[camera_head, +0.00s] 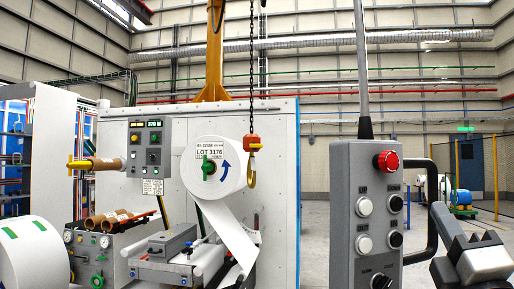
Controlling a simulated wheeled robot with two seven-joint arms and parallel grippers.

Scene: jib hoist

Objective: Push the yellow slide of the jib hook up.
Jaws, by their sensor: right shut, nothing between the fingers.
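The jib hook hangs on a dark chain (252,60) in front of the white machine, left of the picture's middle. Its orange-red block (253,142) is at the chain's end, with the yellow hook (251,176) below it. The slide is too small to tell apart from the hook's yellow parts. My right gripper (440,216) is at the lower right, shut and empty. It is well to the right of the hook and apart from it, near the pendant's black handle. My left gripper is not in view.
A grey control pendant (366,225) with a red stop button hangs between my right gripper and the hook. A white roll (217,167) is just left of the hook. The machine's front (280,190) is behind it. A second roll (32,255) is at lower left.

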